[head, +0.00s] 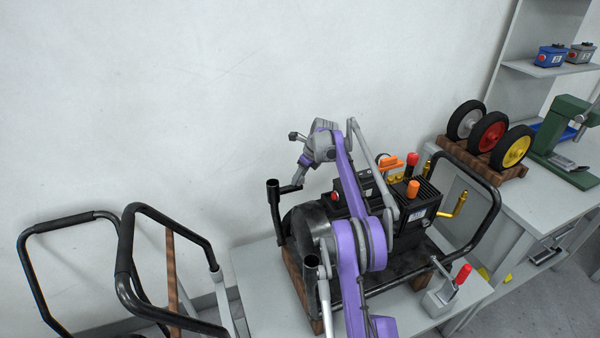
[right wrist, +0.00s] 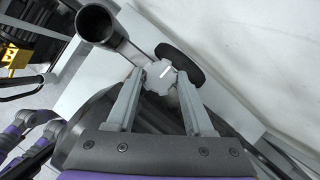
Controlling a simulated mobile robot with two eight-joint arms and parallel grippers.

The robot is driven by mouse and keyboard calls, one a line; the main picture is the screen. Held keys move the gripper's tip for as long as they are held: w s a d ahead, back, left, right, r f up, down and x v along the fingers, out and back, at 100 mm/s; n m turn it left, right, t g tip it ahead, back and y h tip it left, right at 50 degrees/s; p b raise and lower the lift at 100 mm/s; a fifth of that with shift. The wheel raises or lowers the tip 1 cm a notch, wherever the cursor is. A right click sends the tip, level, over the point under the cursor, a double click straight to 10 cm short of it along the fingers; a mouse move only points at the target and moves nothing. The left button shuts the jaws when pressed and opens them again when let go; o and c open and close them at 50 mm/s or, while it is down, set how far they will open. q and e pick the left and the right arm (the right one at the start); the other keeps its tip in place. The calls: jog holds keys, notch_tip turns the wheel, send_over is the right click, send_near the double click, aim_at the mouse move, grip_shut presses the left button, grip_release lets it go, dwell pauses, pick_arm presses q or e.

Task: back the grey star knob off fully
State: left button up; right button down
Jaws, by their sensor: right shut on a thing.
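The grey star knob (right wrist: 158,77) shows in the right wrist view, with a pale line across its face. My right gripper (right wrist: 163,80) is shut on the knob, with one finger on each side. In the head view my right gripper (head: 299,182) reaches down beside the upright black tube (head: 273,192) at the left of the washer (head: 410,222). The knob is mostly hidden there by the fingers. My left gripper is not in view.
Black handle frames (head: 125,250) stand at the left. A red-handled clamp (head: 445,290) is at the bench's front right. A wooden rack (head: 475,157) with three wheels and a green press (head: 570,150) stand on the right bench. My arm crosses in front of the washer.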

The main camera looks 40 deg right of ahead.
jog(key=n, duration=0.1)
jog(key=n+p, duration=0.1)
jog(key=n+y+p, duration=0.1)
jog(key=shift+w+d+r+g, duration=0.15)
jog(key=shift+w+r+g, duration=0.05)
jog(key=shift+r+g, duration=0.1)
jog(key=shift+f+n+y+p, duration=0.15)
jog(key=shift+n+y+p, duration=0.2)
jog(key=shift+n, duration=0.45)
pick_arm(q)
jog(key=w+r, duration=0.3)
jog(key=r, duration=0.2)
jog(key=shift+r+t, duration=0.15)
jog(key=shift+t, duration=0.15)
pick_arm(e)
jog(key=shift+f+n+g, duration=0.1)
jog(key=shift+n+g, duration=0.3)
jog(key=shift+n, duration=0.4)
jog(key=shift+s, duration=0.1)
jog(key=shift+c, duration=1.4)
grip_release()
